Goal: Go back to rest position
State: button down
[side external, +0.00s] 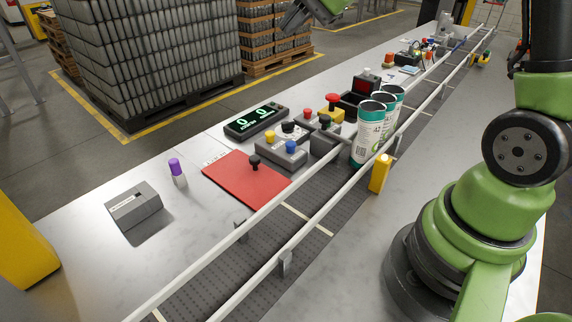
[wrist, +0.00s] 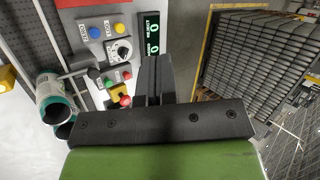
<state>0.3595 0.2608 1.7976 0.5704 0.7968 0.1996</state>
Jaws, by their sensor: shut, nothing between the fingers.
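My gripper shows at the top of the side external view (side external: 298,20), raised well above the table and cut off by the top edge. In the wrist view my gripper (wrist: 155,75) has its dark fingers together, with nothing between them. It is apart from everything on the table. Below it in the wrist view lie the control boxes, with blue and yellow buttons and a black dial (wrist: 121,51), and a red emergency button (wrist: 125,101).
White-and-teal cans (side external: 369,135) stand by the conveyor (side external: 315,205) between its rails. A red mat (side external: 245,182), a lit green display (side external: 256,121), a purple-capped marker (side external: 177,172) and a grey box (side external: 134,206) are on the table. Stacked pallets (side external: 150,50) stand behind it.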

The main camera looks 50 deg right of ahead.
jog(key=s+a+r+n, duration=0.1)
jog(key=s+a+n, duration=0.3)
jog(key=s, duration=0.7)
jog(key=s+a+n+h, duration=0.1)
jog(key=s+a+n, duration=0.3)
jog(key=s, duration=0.7)
jog(key=n, duration=0.2)
jog(key=shift+a+r+n, duration=0.2)
jog(key=shift+r+n, duration=0.2)
